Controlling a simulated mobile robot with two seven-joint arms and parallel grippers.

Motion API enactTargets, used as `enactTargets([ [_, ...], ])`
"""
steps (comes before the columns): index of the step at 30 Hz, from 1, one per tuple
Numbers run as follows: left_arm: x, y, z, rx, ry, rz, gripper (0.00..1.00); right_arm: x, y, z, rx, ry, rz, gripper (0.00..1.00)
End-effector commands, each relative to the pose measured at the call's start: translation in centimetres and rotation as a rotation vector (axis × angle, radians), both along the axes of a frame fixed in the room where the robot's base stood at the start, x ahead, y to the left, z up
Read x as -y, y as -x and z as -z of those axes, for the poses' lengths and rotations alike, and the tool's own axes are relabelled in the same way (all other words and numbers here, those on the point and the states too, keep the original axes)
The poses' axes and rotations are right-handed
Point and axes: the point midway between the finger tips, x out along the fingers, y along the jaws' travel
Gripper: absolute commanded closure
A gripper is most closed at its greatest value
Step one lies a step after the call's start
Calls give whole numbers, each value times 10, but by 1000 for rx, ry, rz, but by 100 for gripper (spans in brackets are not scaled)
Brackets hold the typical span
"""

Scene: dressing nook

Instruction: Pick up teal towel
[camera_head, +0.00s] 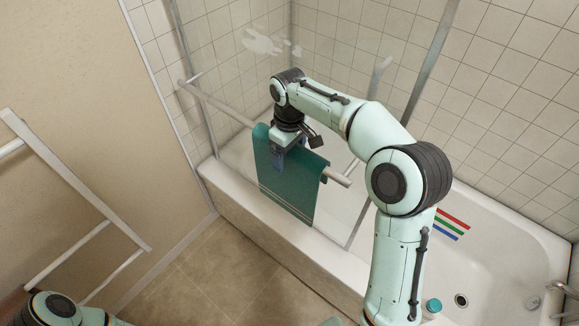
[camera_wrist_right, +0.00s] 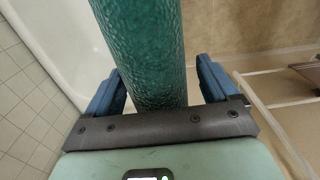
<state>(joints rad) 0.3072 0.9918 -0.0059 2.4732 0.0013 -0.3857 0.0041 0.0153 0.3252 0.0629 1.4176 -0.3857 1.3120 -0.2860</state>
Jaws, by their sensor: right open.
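The teal towel (camera_head: 285,185) hangs folded over a white rail (camera_head: 235,115) on the glass screen of the bathtub. My right gripper (camera_head: 278,158) is at the towel's upper edge, near the left part of its fold. In the right wrist view the towel (camera_wrist_right: 143,45) runs between the two blue fingers of the right gripper (camera_wrist_right: 158,92), with a gap visible at each side. The right gripper is open around the towel. My left arm shows only in part at the bottom left of the head view, and its gripper is out of sight.
The white bathtub (camera_head: 490,240) stands behind the glass, with a teal-capped item (camera_head: 433,305) on its rim. A white rack (camera_head: 75,180) stands at the left. The tiled floor (camera_head: 215,270) in front of the tub is clear.

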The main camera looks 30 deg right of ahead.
Motion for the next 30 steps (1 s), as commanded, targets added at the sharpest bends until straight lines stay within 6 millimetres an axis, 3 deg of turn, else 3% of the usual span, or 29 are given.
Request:
enactTargets([
  [2,0,-1,-1,1,0,0,57,0,0,-1,0,0,0,13],
  [3,0,-1,-1,1,0,0,57,0,0,-1,0,0,0,19],
  [9,0,-1,0,1,0,0,57,0,0,-1,0,0,0,84],
  [10,0,-1,0,1,0,0,57,0,0,-1,0,0,0,91],
  [23,0,0,0,0,0,0,57,-4,2,-11,1,0,-1,91],
  [30,0,-12,-12,13,0,0,57,-4,-1,-52,7,0,0,91],
])
